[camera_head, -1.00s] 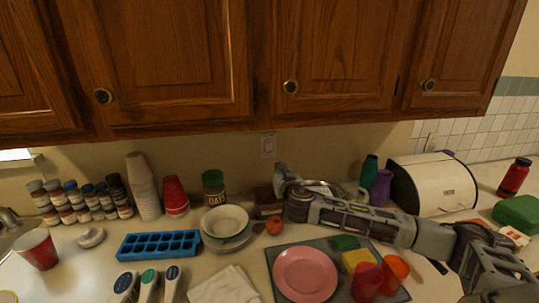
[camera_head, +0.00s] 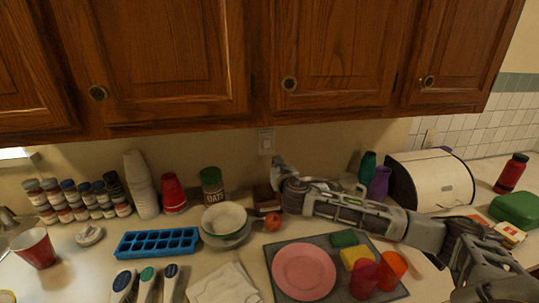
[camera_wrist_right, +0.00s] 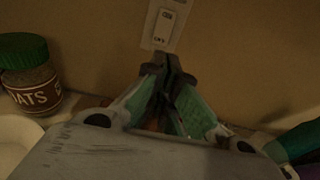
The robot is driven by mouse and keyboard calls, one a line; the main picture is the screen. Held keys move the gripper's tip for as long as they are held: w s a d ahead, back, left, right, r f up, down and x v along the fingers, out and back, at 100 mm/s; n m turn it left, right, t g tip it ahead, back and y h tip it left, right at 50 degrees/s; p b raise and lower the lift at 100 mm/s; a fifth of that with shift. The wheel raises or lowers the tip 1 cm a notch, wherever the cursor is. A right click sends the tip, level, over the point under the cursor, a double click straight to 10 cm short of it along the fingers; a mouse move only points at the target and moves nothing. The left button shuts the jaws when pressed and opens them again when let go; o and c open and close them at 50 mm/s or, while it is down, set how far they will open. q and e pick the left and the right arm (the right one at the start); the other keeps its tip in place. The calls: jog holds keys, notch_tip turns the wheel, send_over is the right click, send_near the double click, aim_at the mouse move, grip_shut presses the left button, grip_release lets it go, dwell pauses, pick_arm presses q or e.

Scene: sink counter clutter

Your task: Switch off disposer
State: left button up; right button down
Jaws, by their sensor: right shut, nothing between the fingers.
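A light wall plate with a switch (camera_head: 265,141) is on the wall below the cabinets. In the right wrist view the switch plate (camera_wrist_right: 163,27) shows small dark lettering, with "ON" at its upper part and more at its lower part. The rocker's exact tilt is hard to tell. My right gripper (camera_head: 277,161) is just below and right of the plate in the head view. In the wrist view the right gripper (camera_wrist_right: 164,62) is shut and empty, its tips just under the plate's lower edge. I cannot tell whether they touch the wall. My left gripper is not in view.
An oats jar (camera_head: 212,186), stacked bowls (camera_head: 224,219) and a tomato (camera_head: 273,221) stand near my right gripper. A grey mat holds a pink plate (camera_head: 304,271) and cups. Purple (camera_head: 379,184) and teal bottles and a bread box (camera_head: 432,180) stand to the right.

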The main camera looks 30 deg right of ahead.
aim_at(268, 150)
jog(key=shift+p+x, duration=0.6)
jog(key=shift+x, duration=5.55)
